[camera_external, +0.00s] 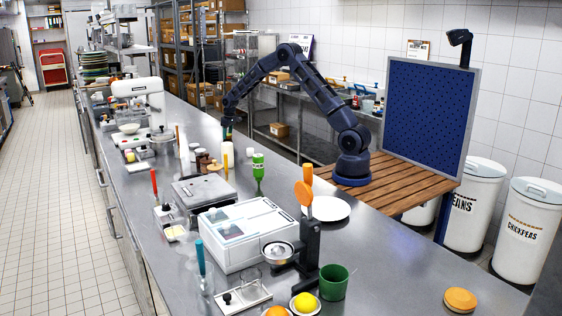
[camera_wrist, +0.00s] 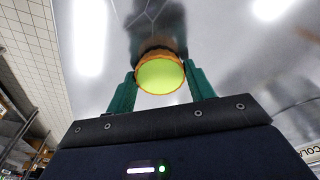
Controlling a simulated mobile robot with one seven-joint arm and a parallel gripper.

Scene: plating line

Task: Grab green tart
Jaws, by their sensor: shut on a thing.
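The green tart (camera_wrist: 160,75) shows in the wrist view as a round, bright green top with an orange-brown rim. It sits between the two green fingers of my gripper (camera_wrist: 161,87), which is shut on it with one finger on each side. In the external view my gripper (camera_external: 227,131) is small and far off, low over the steel counter beyond the green bottle. The tart cannot be made out there. Whether it touches the counter is unclear.
A white plate (camera_external: 329,208) lies close to my arm's base. The blue pegboard (camera_external: 428,117) stands behind the base. Bare counter lies right of the plate.

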